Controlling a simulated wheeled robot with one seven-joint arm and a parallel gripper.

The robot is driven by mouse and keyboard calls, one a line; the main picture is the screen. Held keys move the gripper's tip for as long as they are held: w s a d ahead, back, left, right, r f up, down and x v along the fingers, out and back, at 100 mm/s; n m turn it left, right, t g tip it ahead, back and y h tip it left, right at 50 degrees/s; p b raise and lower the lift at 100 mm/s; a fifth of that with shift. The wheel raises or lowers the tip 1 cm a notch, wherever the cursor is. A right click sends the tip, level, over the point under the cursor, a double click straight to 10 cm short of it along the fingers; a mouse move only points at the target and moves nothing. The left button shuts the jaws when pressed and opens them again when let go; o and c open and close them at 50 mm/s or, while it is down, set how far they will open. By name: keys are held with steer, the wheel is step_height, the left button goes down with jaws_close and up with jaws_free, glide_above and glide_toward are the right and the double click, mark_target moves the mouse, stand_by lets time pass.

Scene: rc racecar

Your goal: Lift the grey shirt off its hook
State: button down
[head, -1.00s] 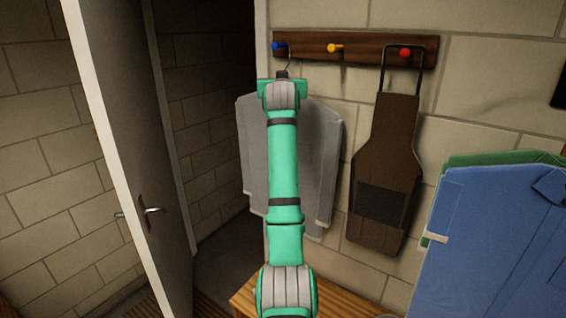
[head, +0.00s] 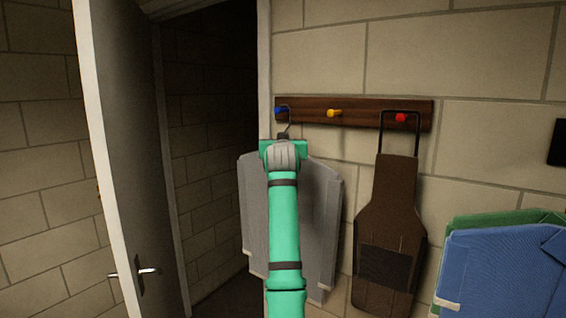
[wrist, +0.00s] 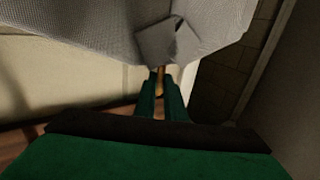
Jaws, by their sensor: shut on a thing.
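The grey shirt (head: 318,215) hangs upright on a hanger below the blue peg (head: 281,110) of the wall rack. The hanger's thin hook overlaps the blue peg in the head view; I cannot tell whether it bears on it. My gripper (head: 284,141) is at the hanger's neck, just under the peg, with its fingertips mostly hidden by my wrist. In the wrist view my gripper (wrist: 160,90) has its green fingers close together around a narrow tan piece, just below the shirt's collar (wrist: 170,40). My arm covers the middle of the shirt in the head view.
The dark wooden rack (head: 360,114) also has a yellow peg (head: 334,113) and a red peg (head: 401,118). Blue and green shirts (head: 500,268) are at right. An open door (head: 125,170) stands left.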

steer(key=s+r, duration=0.3)
steer(key=s, duration=0.6)
steer(key=s+r, duration=0.2)
steer(key=s, duration=0.7)
steer(key=shift+a+r, duration=0.15)
steer(key=shift+r, duration=0.35)
stand_by(0.4)
steer(key=shift+s, duration=0.1)
steer(key=s+a, duration=0.5)
steer(key=s, duration=0.2)
steer(key=shift+s, duration=0.15)
stand_by(1.1)
stand_by(0.3)
